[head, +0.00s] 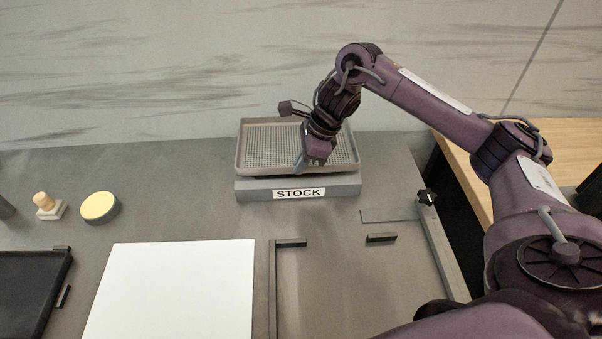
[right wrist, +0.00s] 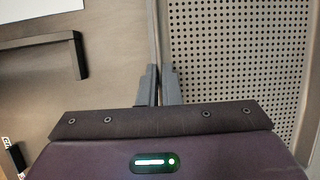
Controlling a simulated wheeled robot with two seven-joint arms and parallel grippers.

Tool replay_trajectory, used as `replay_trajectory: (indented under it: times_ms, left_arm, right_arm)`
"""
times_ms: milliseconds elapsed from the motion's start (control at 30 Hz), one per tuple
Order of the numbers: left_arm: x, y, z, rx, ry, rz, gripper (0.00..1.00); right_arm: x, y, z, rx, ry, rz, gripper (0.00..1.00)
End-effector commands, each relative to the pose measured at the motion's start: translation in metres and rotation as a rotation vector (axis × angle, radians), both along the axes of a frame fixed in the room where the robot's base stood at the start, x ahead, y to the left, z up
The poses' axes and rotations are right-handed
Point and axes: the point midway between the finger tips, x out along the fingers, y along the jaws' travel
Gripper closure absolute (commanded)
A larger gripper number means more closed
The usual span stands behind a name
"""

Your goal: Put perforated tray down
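The grey perforated tray (head: 252,152) is at the stand labelled STOCK (head: 345,187) near the back of the table. It looks level; I cannot tell whether it rests on the stand or hangs just above it. My right gripper (head: 301,167) reaches down to the tray's front rim. In the right wrist view, the fingers of the right gripper (right wrist: 159,84) close on the rim, with the tray's holed floor (right wrist: 235,60) to the right. The arm hides part of the tray. My left gripper is not in view.
A white sheet (head: 175,290) lies at the front centre. Right of it is a frame of dark rails (head: 272,290) with small brackets (head: 381,238). A black tray (head: 30,285), a yellow round pad (head: 99,206) and a wooden-knobbed tool (head: 47,206) are at the left.

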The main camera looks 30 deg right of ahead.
Motion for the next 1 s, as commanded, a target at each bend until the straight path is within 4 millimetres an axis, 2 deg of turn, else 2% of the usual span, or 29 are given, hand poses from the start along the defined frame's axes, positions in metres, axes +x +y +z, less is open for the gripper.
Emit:
replay_trajectory:
  times_ms: [100, 200, 600, 800, 1000]
  left_arm:
    - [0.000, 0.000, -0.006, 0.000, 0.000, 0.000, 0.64]
    - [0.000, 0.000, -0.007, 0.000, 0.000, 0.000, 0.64]
    - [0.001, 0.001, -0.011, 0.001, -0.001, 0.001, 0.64]
    - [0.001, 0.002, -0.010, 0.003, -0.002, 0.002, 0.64]
    - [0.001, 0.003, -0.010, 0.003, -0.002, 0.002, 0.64]
  right_arm:
    - [-0.001, 0.002, -0.020, 0.003, 0.004, 0.002, 1.00]
    - [0.000, 0.001, -0.029, 0.002, 0.002, 0.000, 1.00]
    - [0.000, 0.000, -0.034, -0.001, -0.001, 0.001, 1.00]
    - [-0.001, 0.000, -0.034, 0.000, 0.002, 0.001, 0.74]
    - [-0.001, 0.000, -0.034, 0.000, 0.002, 0.001, 0.74]
